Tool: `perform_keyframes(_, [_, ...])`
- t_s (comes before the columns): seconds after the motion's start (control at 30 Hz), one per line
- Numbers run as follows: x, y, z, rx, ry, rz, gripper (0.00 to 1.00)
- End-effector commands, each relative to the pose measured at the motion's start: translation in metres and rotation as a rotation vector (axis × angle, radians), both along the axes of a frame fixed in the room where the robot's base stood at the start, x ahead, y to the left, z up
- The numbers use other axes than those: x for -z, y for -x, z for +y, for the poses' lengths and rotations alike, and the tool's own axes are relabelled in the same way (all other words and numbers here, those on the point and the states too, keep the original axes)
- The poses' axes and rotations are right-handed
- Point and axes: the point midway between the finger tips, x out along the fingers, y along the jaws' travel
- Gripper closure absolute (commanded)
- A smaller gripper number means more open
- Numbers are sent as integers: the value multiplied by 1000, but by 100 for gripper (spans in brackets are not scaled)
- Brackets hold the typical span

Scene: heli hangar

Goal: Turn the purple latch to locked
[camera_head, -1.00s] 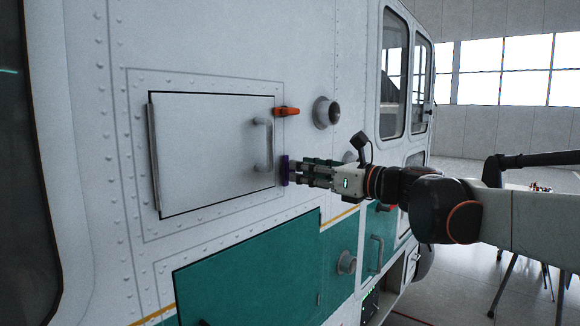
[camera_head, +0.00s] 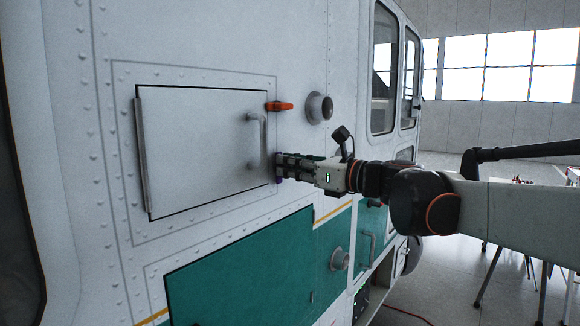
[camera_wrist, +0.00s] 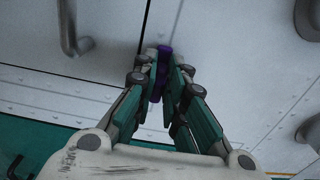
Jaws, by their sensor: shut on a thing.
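The purple latch (camera_wrist: 163,60) sits at the edge of the grey access panel (camera_head: 205,150), below and right of the panel's handle. My gripper (camera_wrist: 161,78) is shut on the latch, with one finger on each side of it in the wrist view. In the head view my gripper (camera_head: 281,167) reaches in from the right and hides most of the latch. Only a small purple part shows there, so its exact angle is hard to tell. The panel lies closed in its frame.
An orange latch (camera_head: 280,106) sticks out to the right at the panel's upper right. A grey handle (camera_head: 263,140) stands out from the panel. A round fitting (camera_head: 319,107) juts from the white wall. A green panel (camera_head: 240,265) lies below. A table stands at the right.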

Motion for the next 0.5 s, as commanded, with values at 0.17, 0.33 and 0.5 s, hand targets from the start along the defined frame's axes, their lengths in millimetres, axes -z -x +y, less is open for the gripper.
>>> perform_keyframes(0.17, [1,1,0,0,34,-43,100])
perform_keyframes(0.33, [1,2,1,0,101,-129,100])
perform_keyframes(0.5, [2,3,2,0,192,-247,100])
